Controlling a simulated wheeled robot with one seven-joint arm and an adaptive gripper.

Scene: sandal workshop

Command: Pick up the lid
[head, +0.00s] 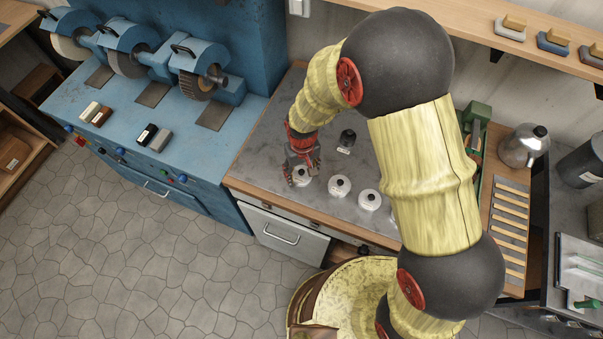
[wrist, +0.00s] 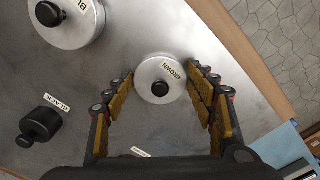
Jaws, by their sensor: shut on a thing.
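The lid (wrist: 150,72) is a round silver disc with a black knob and a tag reading BROWN in the wrist view. My gripper (wrist: 161,74) has its yellow-padded fingers on opposite sides of it, shut on its rim. In the head view my red gripper (head: 303,164) is at the leftmost silver tin (head: 301,181) on the grey worktop and partly covers it. I cannot tell whether the lid is lifted off anything below.
Two more silver tins with black knobs (head: 340,187) (head: 369,200) stand to the right. A small black container (head: 347,138) with a BLACK tag stands behind. The blue grinding bench (head: 200,150) adjoins at left. A grey kettle (head: 521,147) stands far right.

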